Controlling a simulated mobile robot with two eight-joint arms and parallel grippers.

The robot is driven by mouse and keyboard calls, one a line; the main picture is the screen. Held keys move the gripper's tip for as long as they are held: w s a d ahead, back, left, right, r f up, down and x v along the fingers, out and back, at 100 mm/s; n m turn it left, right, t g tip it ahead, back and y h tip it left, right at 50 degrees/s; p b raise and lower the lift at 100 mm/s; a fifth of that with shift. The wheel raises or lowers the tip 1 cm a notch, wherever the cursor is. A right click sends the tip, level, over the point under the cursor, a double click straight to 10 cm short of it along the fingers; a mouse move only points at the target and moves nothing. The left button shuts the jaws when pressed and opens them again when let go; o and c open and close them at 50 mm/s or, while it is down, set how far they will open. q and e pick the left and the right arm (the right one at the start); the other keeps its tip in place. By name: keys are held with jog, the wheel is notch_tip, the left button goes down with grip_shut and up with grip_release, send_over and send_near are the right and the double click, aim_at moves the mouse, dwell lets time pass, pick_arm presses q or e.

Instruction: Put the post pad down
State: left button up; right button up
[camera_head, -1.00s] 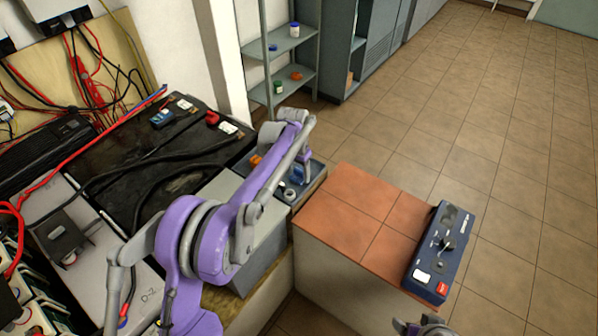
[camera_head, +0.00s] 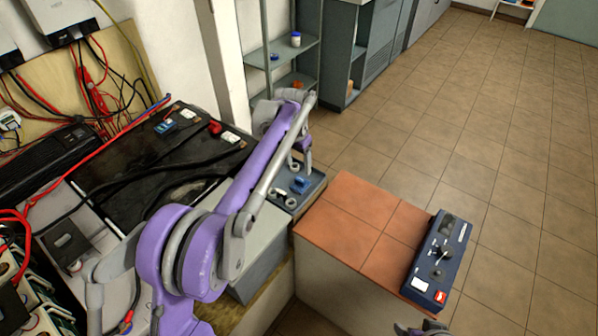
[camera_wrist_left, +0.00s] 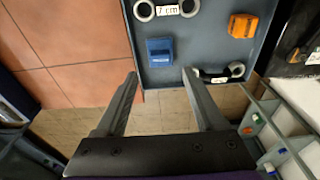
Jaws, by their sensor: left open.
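A small blue block (camera_wrist_left: 160,51), which looks like the post pad, rests on the grey tray (camera_wrist_left: 205,62). It also shows in the head view (camera_head: 300,185). My left gripper (camera_wrist_left: 160,73) is open, with the block just beyond its fingertips and nothing held. In the head view my left gripper (camera_head: 303,160) is over the far side of the tray. An orange block (camera_wrist_left: 242,26) of similar shape sits on the tray in the wrist view; my arm hides it in the head view. My right gripper (camera_head: 425,328) is only partly in view at the bottom edge.
Ringed links, one labelled 7 cm (camera_wrist_left: 167,9), lie on the tray. A red-tiled top (camera_head: 350,215) adjoins it, with a dark blue meter box (camera_head: 440,255) on its right. A black battery (camera_head: 180,165) with cables lies left. A shelf (camera_head: 285,50) stands behind.

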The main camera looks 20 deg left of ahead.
pick_arm(q)
jog(key=s+r+n+t, duration=0.1)
jog(key=s+r, duration=0.2)
jog(key=s, duration=0.5)
jog(key=s+r+n+t, duration=0.1)
jog(key=s+r, duration=0.2)
jog(key=s, duration=0.6)
jog(key=s+f+n, duration=0.1)
jog(key=s+f, duration=0.3)
jog(key=s, duration=0.5)
jog(key=s+f+n+t, duration=0.1)
jog(key=s+f, duration=0.4)
jog(key=s, duration=0.5)
jog(key=shift+s, duration=0.15)
